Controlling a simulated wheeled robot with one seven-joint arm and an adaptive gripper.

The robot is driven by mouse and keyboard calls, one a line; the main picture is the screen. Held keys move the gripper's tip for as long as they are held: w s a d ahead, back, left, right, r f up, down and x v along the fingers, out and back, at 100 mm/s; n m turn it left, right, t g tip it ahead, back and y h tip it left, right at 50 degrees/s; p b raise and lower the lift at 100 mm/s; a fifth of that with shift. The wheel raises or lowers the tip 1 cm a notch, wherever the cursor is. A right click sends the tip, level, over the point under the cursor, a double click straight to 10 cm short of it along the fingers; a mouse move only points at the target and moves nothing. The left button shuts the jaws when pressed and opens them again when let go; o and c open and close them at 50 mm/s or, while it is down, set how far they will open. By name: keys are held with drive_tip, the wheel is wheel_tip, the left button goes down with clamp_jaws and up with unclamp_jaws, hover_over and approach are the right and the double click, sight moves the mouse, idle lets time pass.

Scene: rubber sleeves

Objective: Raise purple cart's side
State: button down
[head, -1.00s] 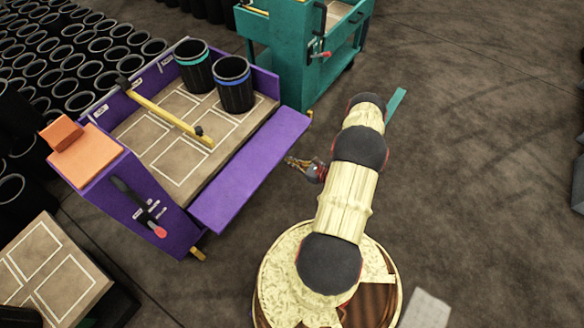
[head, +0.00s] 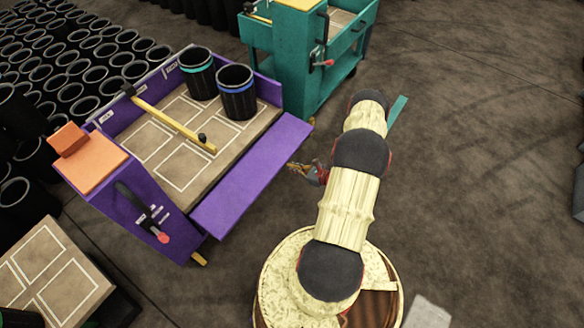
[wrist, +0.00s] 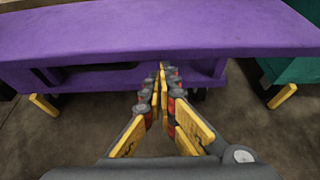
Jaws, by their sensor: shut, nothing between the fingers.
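The purple cart (head: 100,190) stands left of my arm in the head view. Its near side panel (head: 252,172) is folded down and sticks outward, roughly level with the cart's deck. The wrist view shows this purple panel (wrist: 160,28) across the top, with its front edge ahead of the fingers. My gripper (head: 292,166) is beside the panel's outer edge in the head view. In the wrist view my gripper (wrist: 162,72) is shut and empty, its tips at or just below the panel's lower edge. I cannot tell whether they touch it.
Two black sleeves (head: 237,95) with coloured bands stand on the cart, beside a yellow bar (head: 172,124). A teal cart (head: 300,62) stands just behind. Many black sleeves (head: 75,55) fill the far left. Floor to the right is open.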

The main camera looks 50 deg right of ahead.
drive_tip(key=shift+r, duration=0.25)
